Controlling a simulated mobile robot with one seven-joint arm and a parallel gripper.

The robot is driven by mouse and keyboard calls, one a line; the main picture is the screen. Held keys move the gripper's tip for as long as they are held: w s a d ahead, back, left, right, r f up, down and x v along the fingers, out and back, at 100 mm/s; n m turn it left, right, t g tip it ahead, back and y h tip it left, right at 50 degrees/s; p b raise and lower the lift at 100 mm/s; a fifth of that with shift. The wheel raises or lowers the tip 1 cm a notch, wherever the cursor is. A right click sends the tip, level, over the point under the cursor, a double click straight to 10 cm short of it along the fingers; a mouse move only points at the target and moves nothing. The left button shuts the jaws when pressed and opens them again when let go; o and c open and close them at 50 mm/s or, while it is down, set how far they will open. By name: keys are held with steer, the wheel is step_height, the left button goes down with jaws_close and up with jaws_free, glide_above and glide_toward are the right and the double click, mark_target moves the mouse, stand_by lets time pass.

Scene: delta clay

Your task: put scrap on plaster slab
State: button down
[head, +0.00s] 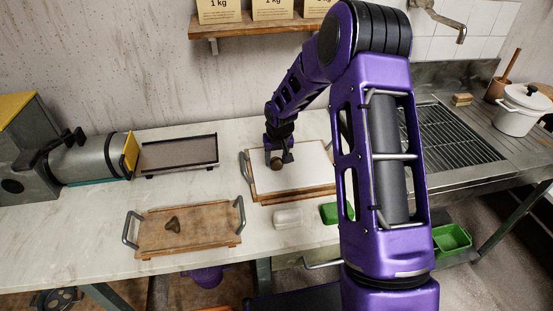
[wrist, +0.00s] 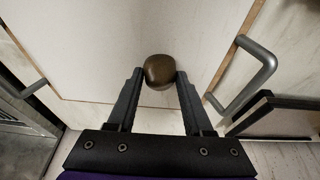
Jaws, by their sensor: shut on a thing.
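My gripper (head: 278,158) is shut on a rounded brown clay scrap (wrist: 159,70), which sits between the fingertips in the wrist view. The white plaster slab (head: 308,167) lies in a wooden frame with metal handles, at the centre of the head view. The held scrap is over the left part of this slab. I cannot tell whether it touches the surface. The slab also fills most of the wrist view (wrist: 110,60). Another dark brown scrap (head: 172,225) lies on a brown board with handles (head: 205,236) at the front left.
A grey tray (head: 180,153) stands left of the slab, beside a cylindrical machine (head: 92,160). A metal sink rack (head: 450,135) is at right. Bare counter (head: 215,190) lies between the boards.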

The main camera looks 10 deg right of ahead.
steer(key=shift+f, duration=0.1)
steer(key=shift+c, duration=1.5)
jaws_free()
steer(key=shift+r, duration=0.3)
steer(key=v, duration=1.2)
steer(key=shift+p, duration=0.35)
steer(key=shift+f, duration=0.1)
